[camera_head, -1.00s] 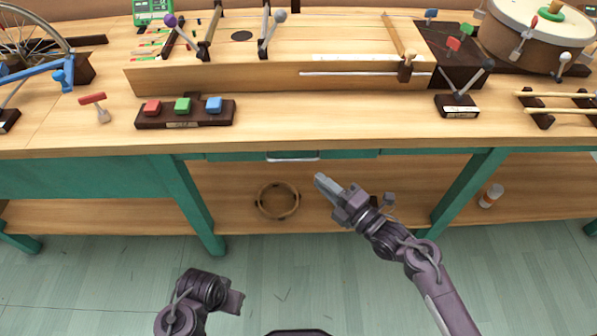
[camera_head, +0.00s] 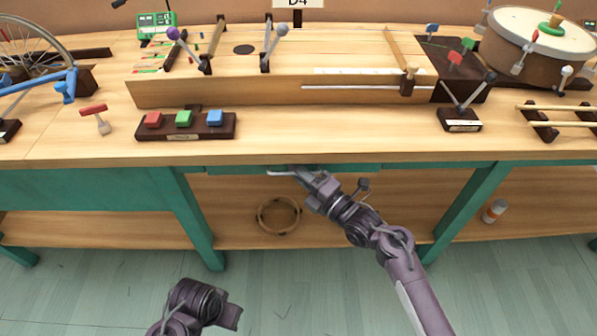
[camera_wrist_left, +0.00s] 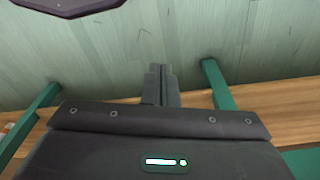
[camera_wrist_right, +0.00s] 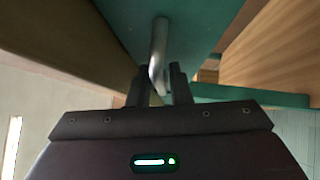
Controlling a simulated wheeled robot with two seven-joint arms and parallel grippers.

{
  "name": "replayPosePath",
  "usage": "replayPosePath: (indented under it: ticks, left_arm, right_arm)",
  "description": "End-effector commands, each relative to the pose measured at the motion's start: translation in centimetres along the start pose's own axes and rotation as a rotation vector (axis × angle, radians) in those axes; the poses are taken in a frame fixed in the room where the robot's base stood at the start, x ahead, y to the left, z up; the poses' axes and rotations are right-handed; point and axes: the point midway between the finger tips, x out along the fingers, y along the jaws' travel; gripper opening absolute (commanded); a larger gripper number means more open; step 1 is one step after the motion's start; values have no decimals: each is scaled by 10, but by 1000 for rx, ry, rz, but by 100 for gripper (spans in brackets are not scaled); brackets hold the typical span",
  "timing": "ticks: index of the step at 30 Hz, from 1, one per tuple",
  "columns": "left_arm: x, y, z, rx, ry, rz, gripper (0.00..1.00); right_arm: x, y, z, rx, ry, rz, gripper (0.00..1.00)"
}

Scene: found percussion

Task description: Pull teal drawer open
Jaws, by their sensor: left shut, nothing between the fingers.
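The teal drawer (camera_head: 350,168) sits under the front edge of the workbench, its front flush with the frame as far as I can see. Its silver bar handle (camera_head: 280,171) also shows in the right wrist view (camera_wrist_right: 159,45). My right gripper (camera_head: 303,176) is at the right part of the handle. In the right wrist view its two fingers (camera_wrist_right: 158,88) are apart, with the handle's end between or just before them; contact is not clear. My left gripper (camera_head: 233,312) is low in front of the bench, away from the drawer. Its fingers (camera_wrist_left: 161,80) are together and empty.
The benchtop (camera_head: 300,150) carries a block with coloured buttons (camera_head: 185,124), a long wooden box (camera_head: 270,93) and a drum (camera_head: 535,45). A wooden ring (camera_head: 278,228) lies on the lower shelf. Teal legs (camera_head: 200,225) stand either side. The floor in front is clear.

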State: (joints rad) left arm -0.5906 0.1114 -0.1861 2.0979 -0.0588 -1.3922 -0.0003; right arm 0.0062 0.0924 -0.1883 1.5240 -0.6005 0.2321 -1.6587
Motion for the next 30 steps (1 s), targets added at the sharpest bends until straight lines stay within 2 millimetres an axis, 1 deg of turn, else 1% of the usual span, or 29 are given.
replayPosePath:
  ticks: [1, 5, 15, 19, 21, 23, 26, 30]
  left_arm:
    - [0, 0, 0, 0, 0, 0, 0]
    - [0, 0, 0, 0, 0, 0, 0]
    - [0, 0, 0, -1, 0, 0, 0]
    - [0, 0, 0, -2, 4, 0, 0]
    - [15, -1, 3, -5, -5, -1, 0]
    - [25, -2, 3, -9, -2, -2, 0]
    - [46, -6, 4, -19, 5, -4, 0]
    - [83, -11, 13, -34, 15, -11, 0]
  right_arm:
    - [0, 0, 0, 0, 0, 0, 18]
    - [0, 0, 0, 0, 0, 0, 1]
    - [-1, 0, 0, 1, 0, -1, 0]
    - [-4, 1, -4, 1, 0, -3, 0]
    - [-9, 2, -8, 2, 0, -4, 0]
    - [-14, 4, -14, 2, 1, -4, 0]
    - [-26, 8, -26, 3, 2, -5, 0]
    - [-50, 15, -50, 4, 4, -8, 0]
